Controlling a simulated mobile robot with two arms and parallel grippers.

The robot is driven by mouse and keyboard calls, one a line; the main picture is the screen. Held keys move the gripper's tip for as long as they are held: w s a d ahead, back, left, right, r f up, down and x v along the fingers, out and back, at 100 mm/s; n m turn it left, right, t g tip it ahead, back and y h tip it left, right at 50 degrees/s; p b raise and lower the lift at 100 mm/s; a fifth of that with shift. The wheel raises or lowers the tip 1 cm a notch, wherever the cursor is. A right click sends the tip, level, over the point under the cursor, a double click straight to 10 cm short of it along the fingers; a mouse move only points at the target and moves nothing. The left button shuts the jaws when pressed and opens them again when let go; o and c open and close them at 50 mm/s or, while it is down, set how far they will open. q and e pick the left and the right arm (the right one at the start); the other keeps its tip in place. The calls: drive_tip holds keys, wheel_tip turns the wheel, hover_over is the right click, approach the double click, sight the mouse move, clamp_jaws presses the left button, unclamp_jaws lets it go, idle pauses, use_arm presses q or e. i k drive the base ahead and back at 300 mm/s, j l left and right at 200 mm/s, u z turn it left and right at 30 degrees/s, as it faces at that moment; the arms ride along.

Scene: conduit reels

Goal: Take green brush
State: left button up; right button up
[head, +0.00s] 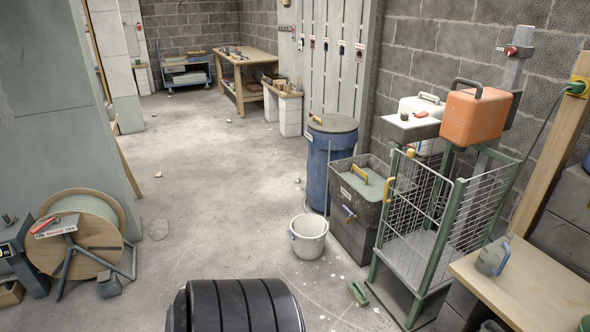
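A small green object that looks like the green brush (358,293) lies on the concrete floor at the lower right of the middle. It is just left of the foot of the green-framed wire cart and in front of the white bucket. It is small in view, so its bristles cannot be made out. Neither of my grippers shows in the head view.
A white bucket (309,237) stands on the floor beside a grey bin (354,232) and a blue barrel (319,175). The wire cart (419,243) and a wooden bench (528,290) fill the right. A cable reel (95,243) stands left. The middle floor is largely open.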

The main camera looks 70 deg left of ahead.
sight(360, 296)
drive_tip(key=u, duration=1.75)
drive_tip(key=z, duration=0.4)
drive_tip(key=i+j+z, duration=0.4)
drive_tip(key=j+z, duration=0.2)
drive_tip(key=i+j+z, duration=0.25)
drive_tip(key=j, duration=0.2)
drive_tip(key=k, duration=0.1)
